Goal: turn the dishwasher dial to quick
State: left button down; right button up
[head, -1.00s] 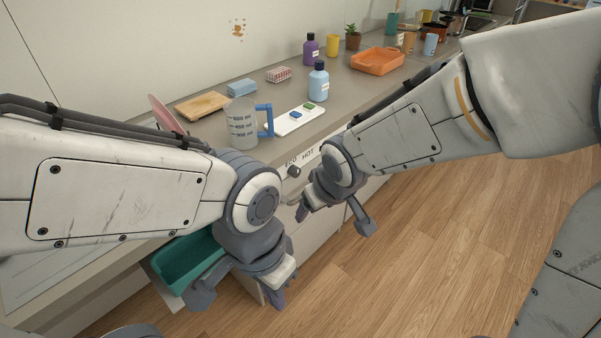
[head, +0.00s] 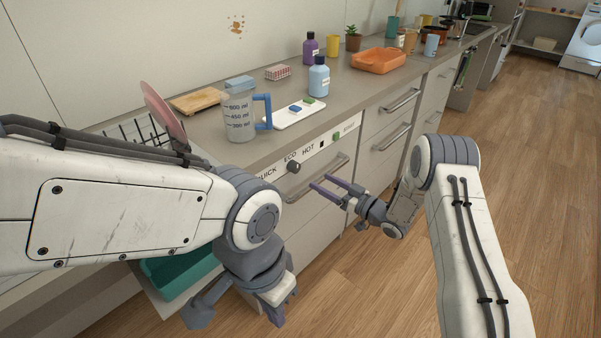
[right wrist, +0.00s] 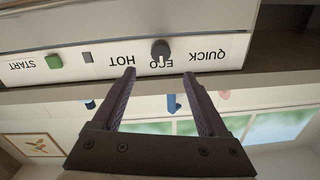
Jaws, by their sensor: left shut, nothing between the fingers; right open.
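The dishwasher dial (head: 293,167) is a dark round knob on the white control panel, below the counter edge. The panel reads QUICK, ECO and HOT from left to right in the head view. In the right wrist view the panel is upside down, and the dial (right wrist: 160,50) has a white mark at the ECO label. My right gripper (head: 321,181) is open and empty, its two fingers pointing at the panel, just short of the dial. In the wrist view its fingertips (right wrist: 159,73) lie either side of the dial's line. My left gripper (head: 277,312) is shut and empty, low in front of the cabinets.
A green START button (right wrist: 54,62) is on the same panel. A handle bar (head: 318,180) runs below it. A measuring jug (head: 239,120), white tray (head: 290,116) and blue bottle (head: 319,77) stand on the counter above. A teal bin (head: 180,270) is low left. The floor at right is clear.

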aim_at(298, 168)
jog(key=x, duration=1)
grip_shut()
